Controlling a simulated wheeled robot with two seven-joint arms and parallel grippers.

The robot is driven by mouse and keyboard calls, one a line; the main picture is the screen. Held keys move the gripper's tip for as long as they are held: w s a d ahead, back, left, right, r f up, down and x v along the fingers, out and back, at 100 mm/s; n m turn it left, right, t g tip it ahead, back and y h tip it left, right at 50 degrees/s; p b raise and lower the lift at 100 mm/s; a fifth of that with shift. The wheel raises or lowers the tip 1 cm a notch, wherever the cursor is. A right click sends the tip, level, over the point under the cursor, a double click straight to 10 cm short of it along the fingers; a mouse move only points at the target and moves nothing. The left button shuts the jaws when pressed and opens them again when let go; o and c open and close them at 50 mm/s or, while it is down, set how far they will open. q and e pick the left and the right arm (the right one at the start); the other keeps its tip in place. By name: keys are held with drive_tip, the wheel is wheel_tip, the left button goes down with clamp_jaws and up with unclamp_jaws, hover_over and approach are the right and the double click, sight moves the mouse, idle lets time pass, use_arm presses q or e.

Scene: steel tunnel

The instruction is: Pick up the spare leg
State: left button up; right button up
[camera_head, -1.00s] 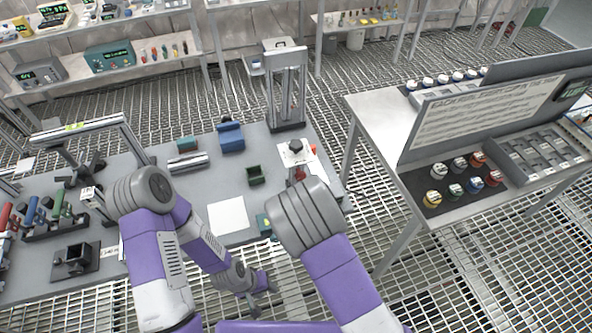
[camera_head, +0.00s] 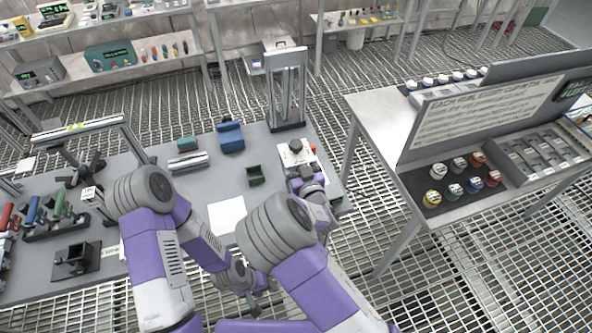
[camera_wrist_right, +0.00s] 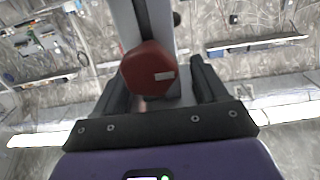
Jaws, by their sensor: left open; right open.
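In the right wrist view a red, many-sided block (camera_wrist_right: 152,72) with a small pale label shows between the fingers of my open right gripper (camera_wrist_right: 160,85). A grey upright bar (camera_wrist_right: 158,20) runs behind it; I cannot tell whether either finger touches the block. In the head view my right gripper (camera_head: 297,168) is at the bench's right end, by a white plate (camera_head: 297,152) with a dark knob. My left gripper (camera_head: 255,297) is open and low, in front of the bench edge. I cannot tell for sure which thing is the spare leg.
A table (camera_head: 380,115) with a sign board stands right, across a gap.

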drive_tip(key=shift+w+a, duration=0.15)
drive_tip(key=shift+w, duration=0.5)
clamp_jaws()
